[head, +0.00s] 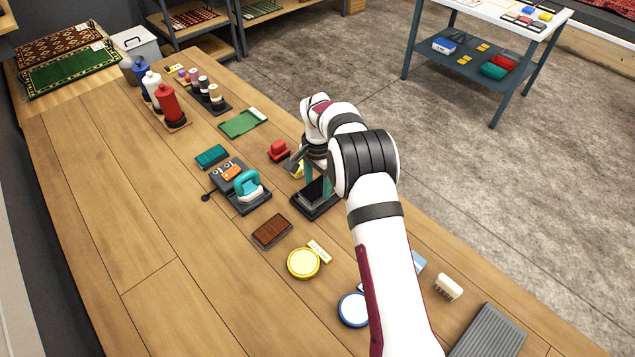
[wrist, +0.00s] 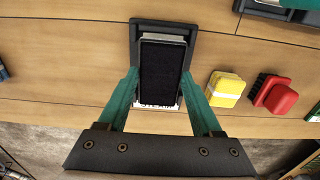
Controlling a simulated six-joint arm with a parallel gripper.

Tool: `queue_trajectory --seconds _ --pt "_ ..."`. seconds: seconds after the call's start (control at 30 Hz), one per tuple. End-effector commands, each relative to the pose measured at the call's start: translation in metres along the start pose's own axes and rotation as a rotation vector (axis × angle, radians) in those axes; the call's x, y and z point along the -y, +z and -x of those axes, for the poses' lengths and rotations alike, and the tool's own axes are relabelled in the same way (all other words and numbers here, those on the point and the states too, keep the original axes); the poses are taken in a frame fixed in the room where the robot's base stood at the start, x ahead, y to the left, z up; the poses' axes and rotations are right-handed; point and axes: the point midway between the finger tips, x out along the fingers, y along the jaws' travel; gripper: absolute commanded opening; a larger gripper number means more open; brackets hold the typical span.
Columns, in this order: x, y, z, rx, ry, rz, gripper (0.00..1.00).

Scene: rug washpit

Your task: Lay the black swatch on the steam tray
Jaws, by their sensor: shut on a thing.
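The black swatch (wrist: 163,68) is a dark rectangle between the teal fingertips of my gripper (wrist: 160,80). My gripper (head: 318,178) is shut on it, over a dark tray (head: 318,212) with a light inner border. The tray also shows in the wrist view (wrist: 135,45), around the swatch, with a partly hidden white label at its near end. I cannot tell whether the swatch touches the tray. A grey ribbed tray (head: 490,332) lies at the bottom right of the head view.
Left of my gripper is a teal-handled tool (head: 248,185) on a dark base. A red brush (wrist: 280,97) and yellow block (wrist: 228,87) lie close to the right finger in the wrist view. A brown block (head: 272,231) and yellow round tin (head: 303,263) are nearer.

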Motion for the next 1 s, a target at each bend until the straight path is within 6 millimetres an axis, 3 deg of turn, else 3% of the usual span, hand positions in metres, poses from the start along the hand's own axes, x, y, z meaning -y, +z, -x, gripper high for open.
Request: queue_trajectory --seconds 0.47,0.5,0.6,0.7,1.0 --pt "0.0 0.0 -0.006 0.0 0.0 0.0 0.11" --pt "0.0 0.0 -0.006 0.0 0.0 0.0 0.68" --pt "0.0 0.0 -0.006 0.0 0.0 0.0 0.86" --pt "0.0 0.0 -0.006 0.0 0.0 0.0 1.0" --pt "0.0 0.0 -0.0059 0.0 0.0 0.0 1.0"
